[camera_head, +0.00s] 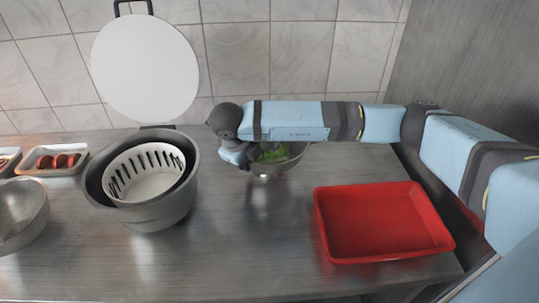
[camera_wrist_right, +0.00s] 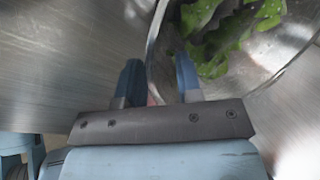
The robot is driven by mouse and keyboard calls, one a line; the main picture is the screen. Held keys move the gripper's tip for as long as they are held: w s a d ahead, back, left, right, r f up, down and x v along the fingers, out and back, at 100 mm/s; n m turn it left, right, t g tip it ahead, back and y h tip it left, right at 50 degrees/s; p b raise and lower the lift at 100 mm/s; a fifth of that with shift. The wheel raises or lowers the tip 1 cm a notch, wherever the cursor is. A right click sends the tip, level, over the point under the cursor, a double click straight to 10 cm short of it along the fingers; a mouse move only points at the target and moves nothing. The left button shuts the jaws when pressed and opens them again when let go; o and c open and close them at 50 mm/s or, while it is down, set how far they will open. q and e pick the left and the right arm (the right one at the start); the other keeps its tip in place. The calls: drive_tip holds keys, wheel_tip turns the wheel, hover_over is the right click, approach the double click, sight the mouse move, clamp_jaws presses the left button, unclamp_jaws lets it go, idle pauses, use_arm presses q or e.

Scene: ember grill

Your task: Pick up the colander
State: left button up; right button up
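The thing that looks most like a colander is a white slotted basket (camera_head: 146,172), which sits inside a large grey pot (camera_head: 160,217) left of centre in the head view. My right gripper (camera_head: 241,158) is to the right of that pot, at the left rim of a shiny bowl of green leaves (camera_head: 283,166). In the right wrist view my right gripper (camera_wrist_right: 159,80) has its two fingers apart. The rim of the shiny bowl (camera_wrist_right: 154,62) passes between them, and green leaves (camera_wrist_right: 228,35) lie inside. I cannot tell whether the fingers touch the rim. My left gripper is not in view.
A red tray (camera_head: 330,240) lies at the right of the metal counter. A metal bowl (camera_head: 22,225) and a small tray with red pieces (camera_head: 74,171) are at the left. A round white board (camera_head: 145,68) stands against the tiled wall. The front middle counter is clear.

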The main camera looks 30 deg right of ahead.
drive_tip(key=shift+d+f, duration=0.15)
drive_tip(key=shift+f, duration=0.25)
drive_tip(key=shift+c, duration=0.3)
clamp_jaws()
drive_tip(key=shift+w+r, duration=0.1)
idle(0.8)
